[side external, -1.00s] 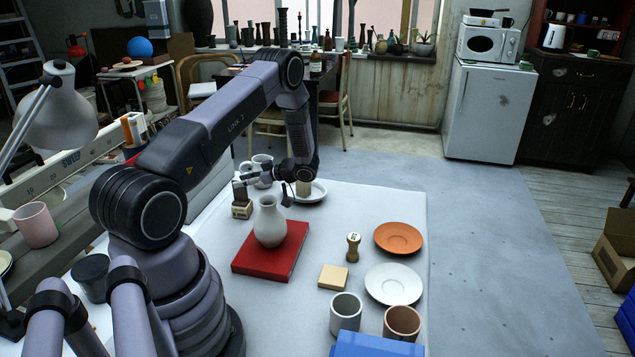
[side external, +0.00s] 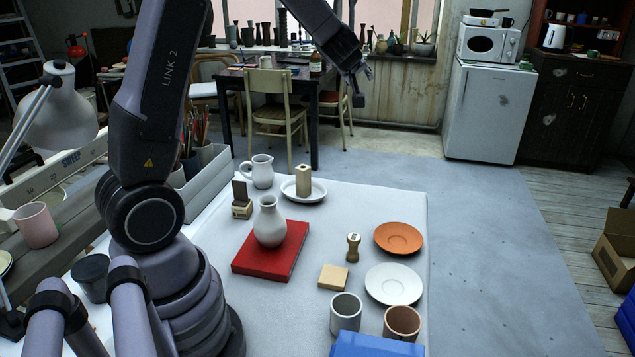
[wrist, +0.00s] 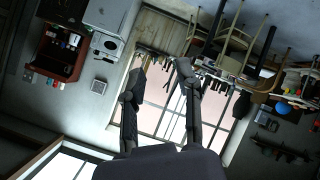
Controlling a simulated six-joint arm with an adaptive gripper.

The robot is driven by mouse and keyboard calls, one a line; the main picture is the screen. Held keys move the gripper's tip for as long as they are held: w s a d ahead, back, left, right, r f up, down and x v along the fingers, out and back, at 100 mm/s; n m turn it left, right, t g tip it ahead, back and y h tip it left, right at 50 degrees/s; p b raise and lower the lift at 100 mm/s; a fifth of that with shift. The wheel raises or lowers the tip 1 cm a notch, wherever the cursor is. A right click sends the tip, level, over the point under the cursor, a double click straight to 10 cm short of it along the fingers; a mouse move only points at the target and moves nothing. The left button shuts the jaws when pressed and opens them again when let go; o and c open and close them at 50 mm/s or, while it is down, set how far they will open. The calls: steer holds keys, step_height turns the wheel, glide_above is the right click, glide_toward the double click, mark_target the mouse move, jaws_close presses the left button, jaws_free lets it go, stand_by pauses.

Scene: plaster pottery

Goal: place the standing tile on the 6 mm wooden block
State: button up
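A dark upright tile (side external: 240,190) stands in or against a small pale wooden block (side external: 242,210) at the table's back left; how it is seated is too small to tell. A flat tan square block (side external: 333,277) lies right of the red slab. A tall wooden block (side external: 303,177) stands upright on a white dish (side external: 318,194) at the back. I cannot read which block is 6 mm. My gripper (side external: 362,84) is high above and beyond the table's back edge, far from these things. In the wrist view my gripper (wrist: 160,72) has its fingers apart with nothing between them.
A grey vase (side external: 269,224) stands on the red slab (side external: 262,268). A white jug (side external: 260,172), wooden stamp (side external: 353,247), orange saucer (side external: 398,238), white saucer (side external: 394,284) and two cups (side external: 346,312) (side external: 402,322) stand around. The table's middle right is partly clear.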

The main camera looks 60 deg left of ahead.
steer(key=s+d+r+m+t+h, duration=0.1)
steer(key=s+d+r+m+h, duration=0.4)
steer(key=d, duration=0.4)
steer(key=s+d+r+m+h, duration=0.3)
steer(key=s+d+m, duration=0.2)
steer(key=s+d, duration=0.3)
steer(key=s+f+m+g, duration=0.2)
steer(key=s, duration=0.8)
steer(key=s+d+f+m+g, duration=0.1)
steer(key=s+f+m+g, duration=0.1)
steer(key=s, duration=0.9)
steer(key=shift+f+m+g+y, duration=0.4)
steer(key=shift+f+m, duration=0.05)
steer(key=shift+m, duration=0.25)
